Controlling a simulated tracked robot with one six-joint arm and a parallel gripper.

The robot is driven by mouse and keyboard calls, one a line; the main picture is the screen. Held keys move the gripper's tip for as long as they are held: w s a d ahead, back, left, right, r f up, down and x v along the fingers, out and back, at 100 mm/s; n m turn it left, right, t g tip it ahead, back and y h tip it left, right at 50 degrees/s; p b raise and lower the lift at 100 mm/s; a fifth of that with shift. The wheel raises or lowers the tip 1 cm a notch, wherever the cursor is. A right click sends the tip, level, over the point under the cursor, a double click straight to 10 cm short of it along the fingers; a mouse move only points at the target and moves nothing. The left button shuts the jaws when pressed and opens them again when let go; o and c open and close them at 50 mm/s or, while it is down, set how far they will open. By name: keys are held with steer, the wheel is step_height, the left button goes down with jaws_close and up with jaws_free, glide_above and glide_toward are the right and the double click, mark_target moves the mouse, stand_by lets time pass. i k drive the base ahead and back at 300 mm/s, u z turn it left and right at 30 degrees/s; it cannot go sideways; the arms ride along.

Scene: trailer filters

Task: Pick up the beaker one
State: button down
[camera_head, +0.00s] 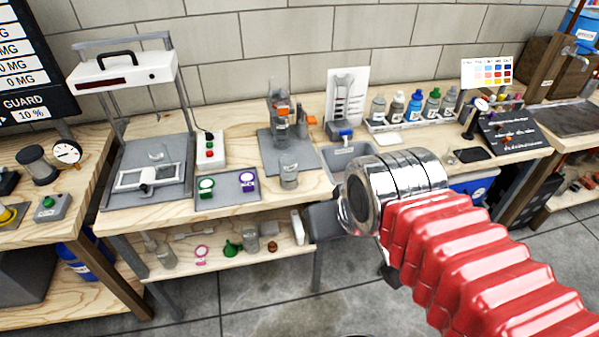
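A clear glass beaker-like vessel (289,175) stands upright on the workbench, at the front of the grey mat. A second clear vessel (158,156) is on the grey plate under the white frame device at left. I cannot tell which one is beaker one. My gripper (325,222) shows only as a dark part beyond my chrome wrist, by the bench's front edge, right of and lower in the picture than the first vessel. It appears apart from both vessels. Its fingers are mostly hidden behind the wrist, so opening and contents cannot be made out.
A tray (228,191) with a green and a purple item lies left of the first vessel. An orange-and-grey apparatus (280,115) stands behind it, with a sink (347,152) to its right. Several bottles (415,106) stand farther right. The lower shelf (215,262) holds glassware.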

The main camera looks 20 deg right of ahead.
mark_target(288, 160)
steer(key=u, duration=0.3)
steer(key=i, duration=0.5)
steer(key=u, duration=0.8)
